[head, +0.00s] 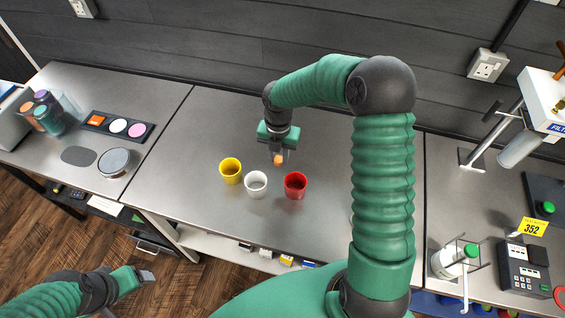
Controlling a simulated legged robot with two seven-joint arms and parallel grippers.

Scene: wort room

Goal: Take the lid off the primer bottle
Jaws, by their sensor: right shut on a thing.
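My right gripper (279,155) is above the middle bench, behind the cups, pointing down. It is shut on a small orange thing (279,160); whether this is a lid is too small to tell. A white bottle with a green cap (471,250) stands in a wire holder at the lower right, far from both grippers. I cannot read a label on it, so I cannot tell if it is the primer bottle. My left gripper (146,276) is at the lower left, over the floor in front of the bench; its finger gap is not clear.
A yellow cup (230,172), a white cup (256,185) and a red cup (295,186) stand in front of my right gripper. Coloured cylinders (46,112) and a dark tray (95,125) are on the left bench. A keypad device (525,268) sits at right.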

